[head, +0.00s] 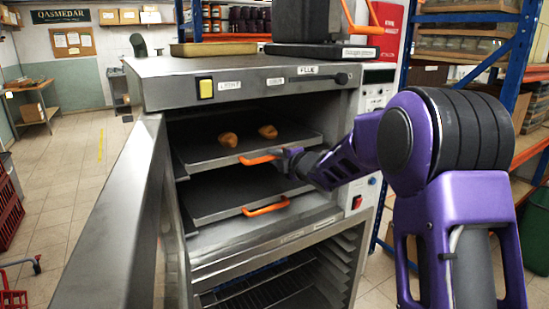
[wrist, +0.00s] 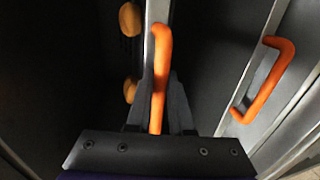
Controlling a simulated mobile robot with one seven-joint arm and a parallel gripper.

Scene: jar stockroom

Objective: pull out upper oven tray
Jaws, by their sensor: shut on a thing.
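The upper oven tray (head: 205,152) sits inside the open oven with two brown bread-like pieces (head: 268,131) on it. Its orange handle (head: 258,159) is at the tray's front edge. My gripper (head: 284,154) reaches in from the right and is shut on this handle. In the wrist view the upper handle (wrist: 160,60) runs between my two dark fingers (wrist: 160,112). The lower oven tray (head: 230,191) lies below, with its own orange handle (head: 266,206), which also shows in the wrist view (wrist: 263,80) to the right, apart from my fingers.
The oven door (head: 120,215) stands open on the left. Below the oven is an open rack with wire shelves (head: 265,285). A blue-framed shelf (head: 515,60) stands at the right. The tiled floor at the left (head: 75,170) is mostly clear.

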